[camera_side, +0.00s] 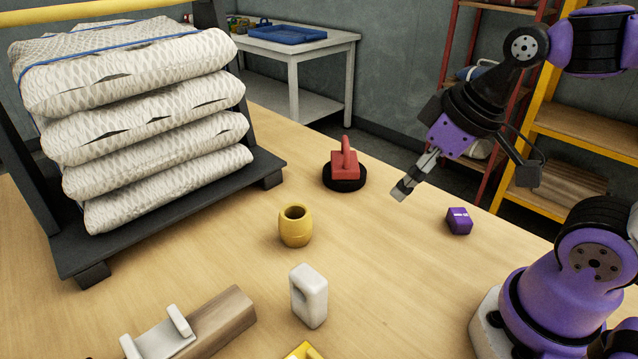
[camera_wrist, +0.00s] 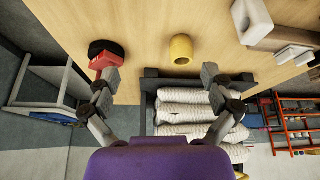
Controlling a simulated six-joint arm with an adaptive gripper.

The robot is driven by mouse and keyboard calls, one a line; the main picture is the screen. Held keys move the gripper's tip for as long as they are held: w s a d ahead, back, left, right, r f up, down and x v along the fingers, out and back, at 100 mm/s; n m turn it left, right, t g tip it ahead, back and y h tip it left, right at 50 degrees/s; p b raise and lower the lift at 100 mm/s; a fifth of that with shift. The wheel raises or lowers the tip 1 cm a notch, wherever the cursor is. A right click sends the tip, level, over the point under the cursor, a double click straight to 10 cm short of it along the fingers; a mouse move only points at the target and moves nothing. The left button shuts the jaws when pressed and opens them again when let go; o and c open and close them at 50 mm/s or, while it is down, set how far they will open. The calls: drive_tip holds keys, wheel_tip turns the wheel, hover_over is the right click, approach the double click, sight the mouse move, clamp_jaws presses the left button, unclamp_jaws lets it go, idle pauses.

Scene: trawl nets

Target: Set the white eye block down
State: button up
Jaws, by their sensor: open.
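The white eye block (camera_side: 309,308) stands upright on the wooden table, at the lower middle of the side view, with its hole near the top. It also shows at the upper right of the wrist view (camera_wrist: 253,24). My gripper (camera_side: 404,186) is open and empty, up above the table, well apart from the block and toward the far right of it. In the wrist view the two fingers (camera_wrist: 160,75) are spread wide with nothing between them.
A yellow barrel (camera_side: 295,228), a red-handled piece on a black disc (camera_side: 344,170) and a small purple block (camera_side: 459,221) stand apart. A wooden bar (camera_side: 222,318) with a white bracket lies front left. Stacked nets (camera_side: 140,130) fill a dark rack. Table between is clear.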

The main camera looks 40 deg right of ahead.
sight(317, 271)
drive_tip(key=w+a+f+n+g+y, duration=0.1)
drive_tip(key=a+f+n+y, duration=0.2)
drive_tip(key=a+n+y, duration=0.1)
drive_tip(key=w+a+f+n+g+y, duration=0.1)
drive_tip(key=a+f+n+g+y, duration=0.1)
drive_tip(key=a+f+n+y, duration=0.2)
drive_tip(key=w+a+f+n+g+y, duration=0.2)
drive_tip(key=a+f+n+y, duration=0.2)
drive_tip(key=a+n+y, duration=0.2)
drive_tip(key=shift+a+f+n, duration=0.1)
drive_tip(key=shift+a+n, duration=0.95)
drive_tip(key=shift+n, duration=0.15)
drive_tip(key=c, duration=1.5)
